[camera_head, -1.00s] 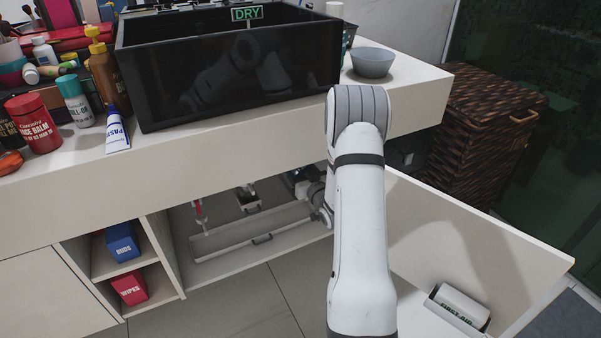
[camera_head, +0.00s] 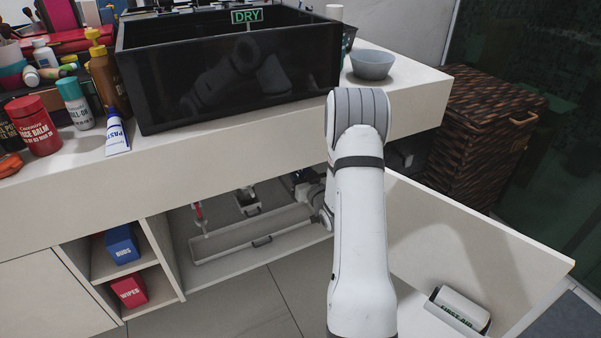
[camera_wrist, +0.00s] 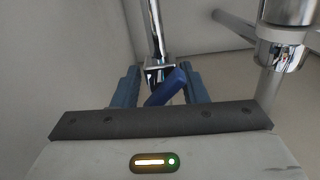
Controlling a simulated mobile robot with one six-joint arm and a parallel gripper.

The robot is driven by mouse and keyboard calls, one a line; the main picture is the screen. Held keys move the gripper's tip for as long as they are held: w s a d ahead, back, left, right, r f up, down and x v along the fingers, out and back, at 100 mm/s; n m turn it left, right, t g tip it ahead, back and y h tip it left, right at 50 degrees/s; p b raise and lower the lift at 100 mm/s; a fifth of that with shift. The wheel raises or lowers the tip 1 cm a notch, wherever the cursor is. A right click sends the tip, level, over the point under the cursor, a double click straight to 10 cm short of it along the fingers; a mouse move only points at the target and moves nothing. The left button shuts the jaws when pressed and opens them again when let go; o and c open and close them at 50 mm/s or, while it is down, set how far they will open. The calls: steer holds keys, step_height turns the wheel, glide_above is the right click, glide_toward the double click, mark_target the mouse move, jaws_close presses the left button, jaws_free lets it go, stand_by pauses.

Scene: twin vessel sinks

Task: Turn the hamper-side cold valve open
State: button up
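The valve has a blue lever handle (camera_wrist: 167,87) and a chrome body (camera_wrist: 158,72) on a vertical chrome pipe, seen in the wrist view. The lever is tilted, its upper end leaning right. My gripper (camera_wrist: 160,88) is open, with one blue-grey finger on each side of the lever. The lever's upper end lies close to the right finger; I cannot tell whether they touch. In the head view my arm reaches into the open cabinet under the counter on the hamper side, and hides the valve. The woven hamper (camera_head: 480,135) stands at the right.
A thicker chrome drain pipe (camera_wrist: 283,50) stands right of the valve, with a pale cabinet wall at left. The open cabinet door (camera_head: 470,240) carries a first-aid holder (camera_head: 458,310). A low tray (camera_head: 215,245) lies on the cabinet floor. The black sink (camera_head: 230,80) is above.

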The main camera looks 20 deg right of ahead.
steer(key=o, duration=0.4)
steer(key=shift+s, duration=0.1)
steer(key=s+p, duration=0.2)
steer(key=s, duration=0.5)
steer(key=shift+s+d, duration=0.1)
steer(key=shift+s, duration=0.2)
steer(key=shift+p, duration=0.3)
steer(key=shift+c, duration=0.3)
